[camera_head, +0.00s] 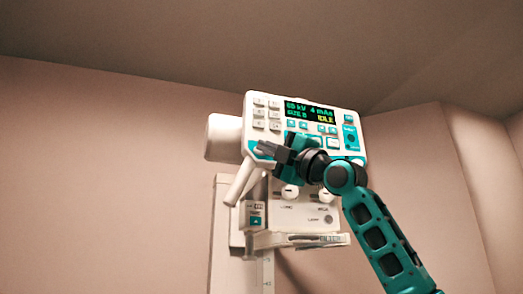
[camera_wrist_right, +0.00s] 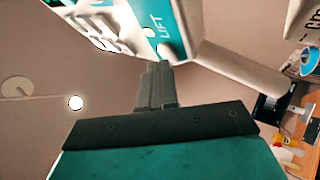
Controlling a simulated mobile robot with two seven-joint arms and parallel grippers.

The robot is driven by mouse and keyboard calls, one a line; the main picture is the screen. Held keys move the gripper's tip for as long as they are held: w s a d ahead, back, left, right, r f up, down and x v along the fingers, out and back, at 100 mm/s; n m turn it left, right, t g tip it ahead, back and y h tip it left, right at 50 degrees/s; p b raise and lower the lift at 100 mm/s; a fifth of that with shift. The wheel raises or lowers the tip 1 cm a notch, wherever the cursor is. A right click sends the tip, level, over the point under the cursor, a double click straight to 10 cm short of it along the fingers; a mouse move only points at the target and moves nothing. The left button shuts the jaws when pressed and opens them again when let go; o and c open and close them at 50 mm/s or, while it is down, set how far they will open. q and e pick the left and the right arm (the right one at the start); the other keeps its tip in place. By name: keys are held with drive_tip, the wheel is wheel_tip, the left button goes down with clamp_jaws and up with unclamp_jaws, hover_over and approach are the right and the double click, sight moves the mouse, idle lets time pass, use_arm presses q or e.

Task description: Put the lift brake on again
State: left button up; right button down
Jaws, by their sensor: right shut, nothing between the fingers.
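The white control console (camera_head: 260,102) of the X-ray unit is high in the head view, with a lit display and many keys. In the right wrist view, a teal panel (camera_wrist_right: 165,18) on it reads LIFT. My right gripper (camera_head: 263,149) is in front of the console's lower left part and hides some of it. Its fingers are shut and empty; in the wrist view the fingertips (camera_wrist_right: 156,68) appear close to the edge of the LIFT panel. I cannot tell whether they touch it. The brake control's state is not clear. My left gripper is out of view.
A white handle (camera_head: 243,183) slants down left of my gripper. A white cylinder (camera_head: 223,137) sticks out at the console's left. The white collimator box (camera_head: 308,213) hangs below, with knobs and a ledge. The wall area to the left is clear.

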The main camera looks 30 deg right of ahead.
drive_tip(key=shift+w, duration=0.15)
idle(0.6)
drive_tip(key=shift+s+a, duration=0.15)
drive_tip(key=shift+s, duration=0.6)
drive_tip(key=shift+s+a+b, duration=0.2)
drive_tip(key=shift+s+b, duration=0.15)
drive_tip(key=shift+s, duration=0.45)
drive_tip(key=shift+s+a+b, duration=0.2)
drive_tip(key=shift+s+b, duration=0.1)
drive_tip(key=shift+s, duration=0.55)
drive_tip(key=shift+s+a+b, duration=0.2)
drive_tip(key=shift+s+b, duration=0.15)
drive_tip(key=shift+s, duration=0.45)
